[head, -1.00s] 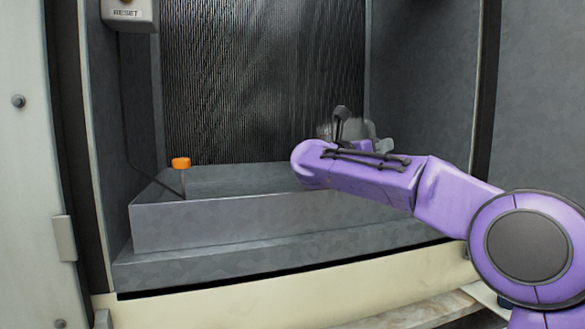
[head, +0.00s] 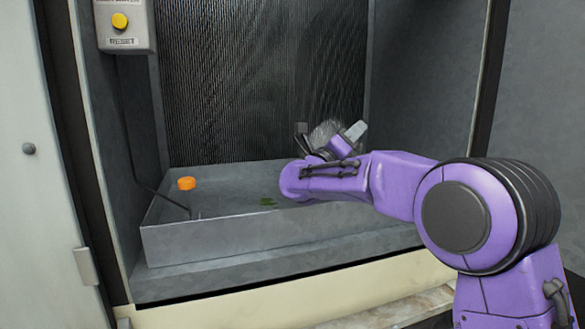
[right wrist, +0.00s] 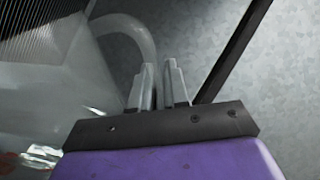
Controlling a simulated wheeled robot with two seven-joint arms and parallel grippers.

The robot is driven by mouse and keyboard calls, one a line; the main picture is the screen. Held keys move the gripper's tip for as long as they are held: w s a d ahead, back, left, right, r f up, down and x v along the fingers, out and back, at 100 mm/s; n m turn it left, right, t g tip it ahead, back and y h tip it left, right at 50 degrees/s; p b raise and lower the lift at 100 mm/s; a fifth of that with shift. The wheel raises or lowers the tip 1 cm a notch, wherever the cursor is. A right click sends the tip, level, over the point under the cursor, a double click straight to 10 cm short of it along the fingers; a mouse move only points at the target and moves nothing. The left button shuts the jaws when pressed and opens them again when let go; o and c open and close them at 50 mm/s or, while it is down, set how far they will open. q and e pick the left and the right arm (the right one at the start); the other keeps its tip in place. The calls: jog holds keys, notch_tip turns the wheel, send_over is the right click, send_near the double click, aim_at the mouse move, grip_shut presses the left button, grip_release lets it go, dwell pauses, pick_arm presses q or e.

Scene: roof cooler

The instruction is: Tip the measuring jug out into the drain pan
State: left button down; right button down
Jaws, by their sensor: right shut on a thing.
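The clear measuring jug (head: 325,133) is above the back right of the drain pan (head: 215,240), mostly hidden behind my right gripper and forearm. In the right wrist view its see-through body (right wrist: 60,95) fills the left side, with the curved handle (right wrist: 140,35) running down to the fingers. My right gripper (right wrist: 163,85) is shut on the handle. The jug looks tilted in the head view; how far, and whether anything is pouring, I cannot tell. The grey metal pan sits in the cooler bay. My left gripper is not in view.
An orange-capped float (head: 186,183) stands in the pan's left end. A small green patch (head: 268,202) lies on the pan floor. Dark ribbed pads (head: 260,80) line the back. A reset box (head: 124,25) hangs upper left. Side walls close in the bay.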

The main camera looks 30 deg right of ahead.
aim_at(335, 125)
jog(key=shift+w+a+r+n+t+p, duration=0.25)
jog(key=shift+n+t+p, duration=0.15)
jog(key=shift+n, duration=0.15)
jog(key=shift+w+a+r+n+t+p, duration=0.1)
jog(key=shift+w+r+n+t+p, duration=0.1)
jog(key=shift+n+t+p, duration=0.25)
jog(key=shift+w+a+r+n+t+p, duration=0.1)
jog(key=shift+w+a+n+t+p, duration=0.2)
jog(key=shift+n+p, duration=0.35)
jog(key=shift+w+a+r+n+t+p, duration=0.1)
jog(key=shift+w+n+t+p, duration=0.25)
jog(key=shift+n, duration=0.5)
jog(key=shift+a, duration=0.1)
jog(key=shift+a+t+h, duration=0.1)
jog(key=shift+t+h, duration=0.2)
jog(key=shift+s+a, duration=0.1)
jog(key=shift+a, duration=0.05)
jog(key=shift+s+a+n+p, duration=0.1)
jog(key=shift+a+n+p, duration=0.1)
jog(key=shift+n+p, duration=0.1)
jog(key=shift+a, duration=0.2)
jog(key=shift+w+a+r+n+t+p, duration=0.15)
jog(key=shift+w+a+n+t+p, duration=0.25)
jog(key=shift+a+n+t+p, duration=0.25)
